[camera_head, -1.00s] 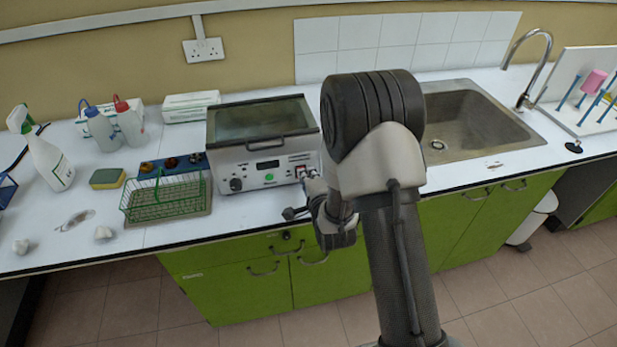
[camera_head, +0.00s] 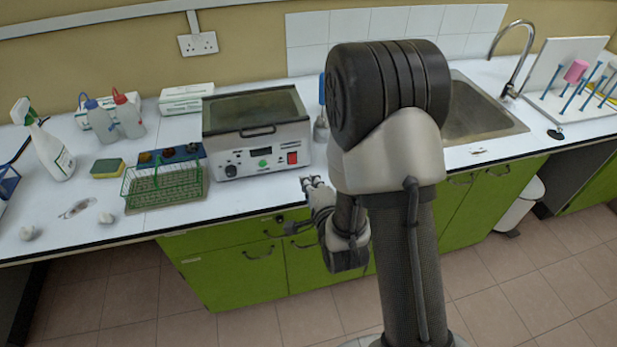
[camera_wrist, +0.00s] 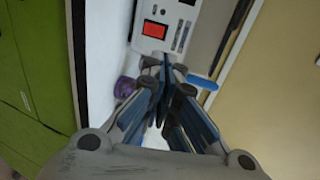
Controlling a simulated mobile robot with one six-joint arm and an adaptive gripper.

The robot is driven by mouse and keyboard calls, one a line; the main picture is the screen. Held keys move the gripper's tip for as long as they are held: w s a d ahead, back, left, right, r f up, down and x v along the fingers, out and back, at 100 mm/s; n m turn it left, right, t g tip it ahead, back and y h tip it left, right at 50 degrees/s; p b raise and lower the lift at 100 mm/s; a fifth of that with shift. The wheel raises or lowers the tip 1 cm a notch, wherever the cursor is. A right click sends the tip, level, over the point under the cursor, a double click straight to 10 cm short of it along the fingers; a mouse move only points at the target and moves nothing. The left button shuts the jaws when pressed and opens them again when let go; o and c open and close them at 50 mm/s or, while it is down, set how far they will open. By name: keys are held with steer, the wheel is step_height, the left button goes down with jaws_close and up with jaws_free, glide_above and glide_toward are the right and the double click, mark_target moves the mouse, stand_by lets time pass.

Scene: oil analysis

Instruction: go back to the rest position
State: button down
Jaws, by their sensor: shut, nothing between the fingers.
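My gripper (camera_head: 312,182) is shut and empty. In the head view it hangs at the counter's front edge, in front of and below the right end of the machine, apart from it. Part of it is hidden behind my arm. In the wrist view the closed fingers (camera_wrist: 168,65) point toward the machine's front panel with its red switch (camera_wrist: 155,30). The machine (camera_head: 258,135) is a white and grey bath with a dark lid, which is closed.
A green wire rack (camera_head: 163,190) stands left of the machine, with a sponge (camera_head: 107,168) and bottles (camera_head: 128,117) farther left. A blue-topped item stands between the machine and my arm. The sink (camera_head: 480,110) is at right. Floor in front is clear.

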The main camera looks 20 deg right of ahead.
steer(key=shift+r, duration=0.1)
stand_by(0.4)
steer(key=s+r+n+g, duration=0.5)
steer(key=s+r+n, duration=0.2)
steer(key=r+n, duration=0.25)
steer(key=s+r+n+g, duration=0.2)
steer(key=s+r+n, duration=0.1)
steer(key=s, duration=0.8)
steer(key=s+a+r+n+g, duration=0.1)
steer(key=s+n, duration=0.4)
steer(key=s, duration=0.6)
step_height(320, 180, up, 3)
steer(key=shift+s+f+g, duration=0.2)
steer(key=shift+g, duration=0.7)
steer(key=shift+n, duration=0.25)
